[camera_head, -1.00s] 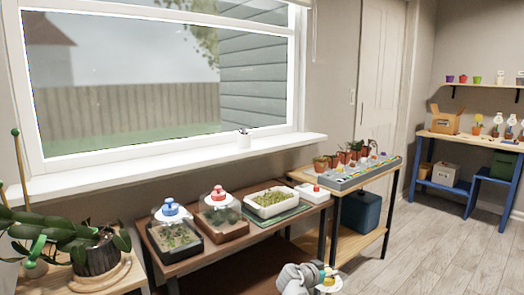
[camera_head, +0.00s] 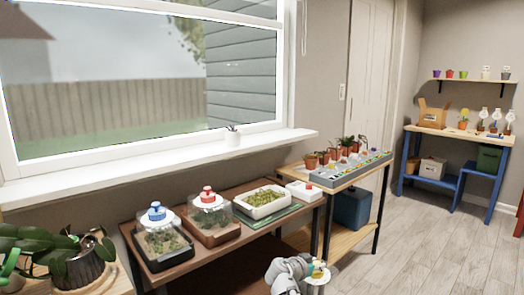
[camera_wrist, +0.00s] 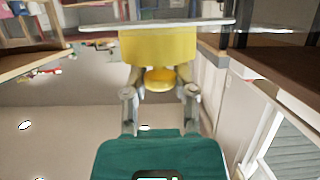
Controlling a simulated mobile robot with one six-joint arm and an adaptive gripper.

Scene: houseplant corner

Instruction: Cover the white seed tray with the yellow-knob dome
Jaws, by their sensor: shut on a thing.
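The white seed tray (camera_head: 236,207), filled with green seedlings, stands uncovered on the bench below the window. My gripper (camera_head: 318,266) is in front of the bench, low and to the right of the tray, apart from it. In the wrist view my gripper (camera_wrist: 160,76) is shut on the yellow knob (camera_wrist: 158,47) of the dome. The dome's clear rim (camera_wrist: 110,27) shows edge-on beyond the knob. In the head view the dome is small and partly hidden by my gripper.
A blue-knob dome (camera_head: 156,213) covers a black tray and a red-knob dome (camera_head: 208,197) covers a brown tray, left of the white tray. A small white box (camera_head: 303,191) stands to its right. A green mat (camera_head: 270,222) lies beneath. Potted plants (camera_head: 311,160) stand further right.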

